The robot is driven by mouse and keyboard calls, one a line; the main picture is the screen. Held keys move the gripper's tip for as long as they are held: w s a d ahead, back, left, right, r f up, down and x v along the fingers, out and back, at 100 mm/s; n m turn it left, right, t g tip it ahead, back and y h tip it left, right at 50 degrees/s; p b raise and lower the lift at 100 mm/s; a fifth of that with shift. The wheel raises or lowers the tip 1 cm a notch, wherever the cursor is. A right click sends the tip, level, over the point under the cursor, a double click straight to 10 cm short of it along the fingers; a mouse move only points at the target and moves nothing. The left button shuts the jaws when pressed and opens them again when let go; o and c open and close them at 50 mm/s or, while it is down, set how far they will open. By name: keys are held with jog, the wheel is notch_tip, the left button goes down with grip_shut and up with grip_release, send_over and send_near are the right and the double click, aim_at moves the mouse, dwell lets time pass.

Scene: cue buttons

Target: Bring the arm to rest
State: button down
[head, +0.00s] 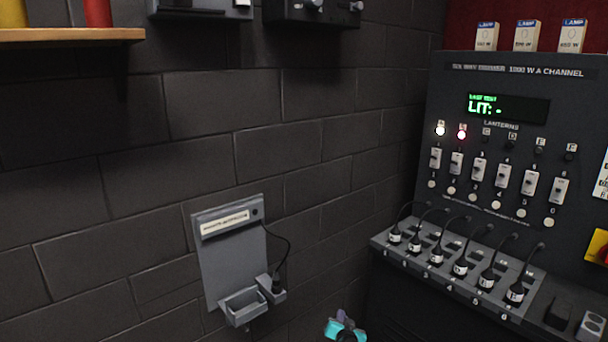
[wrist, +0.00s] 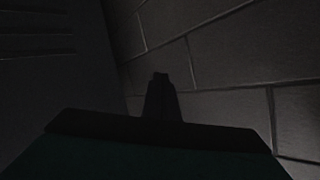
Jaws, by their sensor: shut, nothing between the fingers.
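My gripper (wrist: 160,80) shows in the wrist view as a dark shape with its fingers together and nothing between them. Beyond it are a dark block wall and a dark panel at the left. In the head view, a small teal and dark piece of my arm (head: 345,328) shows at the bottom edge, below and right of the grey wall plate. The fingers themselves cannot be made out there. My gripper touches nothing that I can see.
A dimmer cabinet (head: 455,150) stands at the right, with sliders, a green display (head: 507,107) and a ledge of several black plugs (head: 460,265). A grey wall plate (head: 222,265) with a small tray hangs left of it. A wooden shelf (head: 70,36) is at upper left.

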jog(key=s+f+n+g+y, duration=0.3)
jog(key=s+f+g, duration=0.7)
jog(key=s+f, duration=1.7)
jog(key=s+d+r+n+g+h, duration=0.1)
jog(key=s+g, duration=0.4)
jog(key=s, duration=0.9)
jog(key=s+d+r+n+g+h, duration=0.1)
jog(key=s+g, duration=0.3)
jog(key=s, duration=1)
jog(key=shift+s+d+r+g+h, duration=0.2)
jog(key=shift+d+r+g+h, duration=0.2)
jog(key=shift+d+r, duration=0.35)
jog(key=shift+d+f, duration=0.1)
